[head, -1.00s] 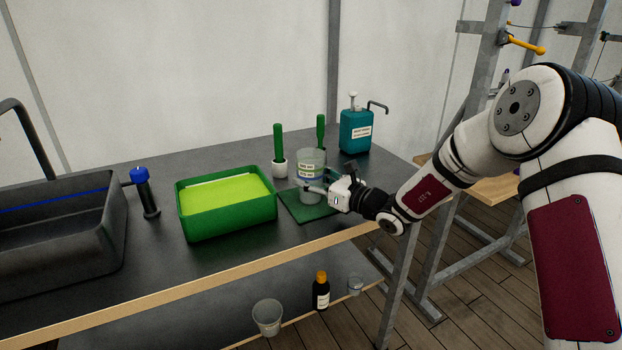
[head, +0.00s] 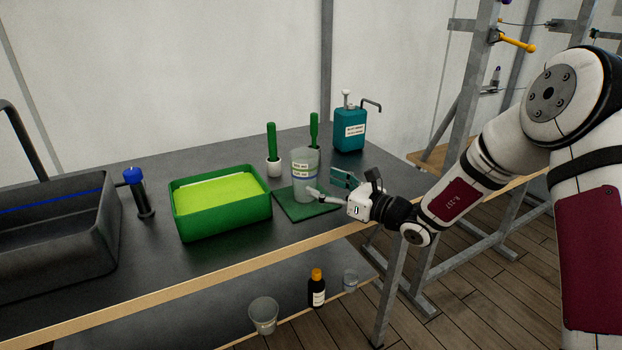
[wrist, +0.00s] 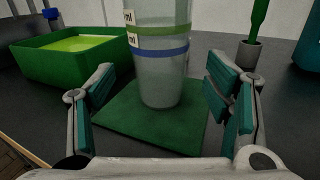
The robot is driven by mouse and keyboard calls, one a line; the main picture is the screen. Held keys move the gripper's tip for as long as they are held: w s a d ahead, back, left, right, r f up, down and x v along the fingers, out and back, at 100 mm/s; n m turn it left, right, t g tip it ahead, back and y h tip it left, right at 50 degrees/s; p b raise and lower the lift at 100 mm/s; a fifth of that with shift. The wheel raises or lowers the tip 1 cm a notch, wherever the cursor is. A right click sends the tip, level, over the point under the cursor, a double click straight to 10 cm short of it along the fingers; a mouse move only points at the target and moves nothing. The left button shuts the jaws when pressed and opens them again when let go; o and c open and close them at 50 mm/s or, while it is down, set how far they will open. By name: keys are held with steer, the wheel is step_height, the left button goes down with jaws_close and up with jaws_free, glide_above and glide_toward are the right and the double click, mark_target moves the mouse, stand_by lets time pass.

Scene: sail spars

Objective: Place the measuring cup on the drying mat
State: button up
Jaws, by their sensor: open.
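The measuring cup (head: 305,176) is a clear, tall cup with labels and a blue band. It stands upright on the green drying mat (head: 292,211). My gripper (head: 332,186) is open, just to the right of the cup and low over the mat's side. In the wrist view the cup (wrist: 160,75) stands ahead of my gripper (wrist: 160,95), beyond the spread fingers and apart from both. The mat (wrist: 125,122) shows around the cup's base.
A green tub (head: 220,213) of yellow-green liquid stands left of the mat. Behind are green-handled brushes in holders (head: 274,168) and a teal pump bottle (head: 350,130). A lower shelf holds a dark bottle (head: 317,292).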

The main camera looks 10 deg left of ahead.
steer(key=v, duration=0.5)
steer(key=s+a+r+n+g+h, duration=0.1)
steer(key=s+r+n+g, duration=0.4)
steer(key=s+n, duration=0.45)
steer(key=s+a+r+n+g+h, duration=0.15)
steer(key=s+r+n+g, duration=0.35)
steer(key=s, duration=0.8)
steer(key=s+d+f+n+t+h, duration=0.1)
steer(key=s+d+n+h, duration=0.9)
steer(key=s+d, duration=1)
steer(key=shift+d+n+t+h, duration=0.4)
steer(key=shift+t+h, duration=0.3)
steer(key=shift+h, duration=0.55)
steer(key=shift+f, duration=0.1)
